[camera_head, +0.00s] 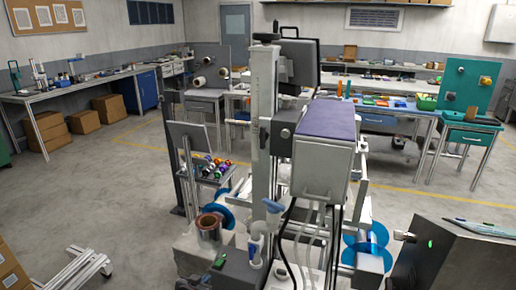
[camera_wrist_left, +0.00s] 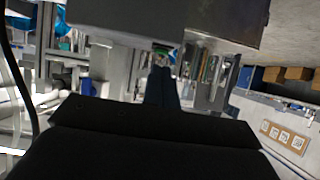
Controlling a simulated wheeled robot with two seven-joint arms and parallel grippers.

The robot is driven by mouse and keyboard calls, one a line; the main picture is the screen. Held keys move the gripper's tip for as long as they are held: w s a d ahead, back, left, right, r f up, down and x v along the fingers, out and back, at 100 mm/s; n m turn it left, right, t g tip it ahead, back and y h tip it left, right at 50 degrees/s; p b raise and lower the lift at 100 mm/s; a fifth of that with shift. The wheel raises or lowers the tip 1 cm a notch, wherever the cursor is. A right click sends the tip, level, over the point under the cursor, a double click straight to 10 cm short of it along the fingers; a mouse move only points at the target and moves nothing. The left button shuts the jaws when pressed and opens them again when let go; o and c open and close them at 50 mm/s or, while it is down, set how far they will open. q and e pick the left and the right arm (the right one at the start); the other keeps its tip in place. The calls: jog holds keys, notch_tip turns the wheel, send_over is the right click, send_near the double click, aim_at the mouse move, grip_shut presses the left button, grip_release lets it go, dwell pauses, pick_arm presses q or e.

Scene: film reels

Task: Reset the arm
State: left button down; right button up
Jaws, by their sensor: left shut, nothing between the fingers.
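My left gripper (camera_wrist_left: 162,88) shows in the left wrist view. Its two dark fingers are together and point up the picture, with nothing between them. The black gripper body fills the bottom of that view. A grey metal housing (camera_wrist_left: 225,20) with a small green spot is just beyond the fingertips; I cannot tell whether they touch it. In the head view I cannot clearly pick my left gripper out from the machine parts. My right gripper is not in view.
A tall film machine (camera_head: 262,120) with a grey head box (camera_head: 322,165) stands in the middle. A cyan reel (camera_head: 372,240) is at its lower right, a brown film roll (camera_head: 209,227) at its lower left. A grey cabinet (camera_head: 455,262) stands at the right.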

pick_arm(q)
jog(key=s+d+f+g+y, duration=0.1)
jog(key=s+f+g, duration=0.2)
jog(key=s, duration=1)
jog(key=s+d+f+n+g+y, duration=0.1)
jog(key=s+f+g, duration=0.3)
jog(key=s, duration=0.9)
jog(key=s+d+f+g, duration=0.2)
jog(key=s+f, duration=0.3)
jog(key=s, duration=0.8)
jog(key=shift+n+g+y, duration=0.4)
jog(key=shift+g, duration=0.3)
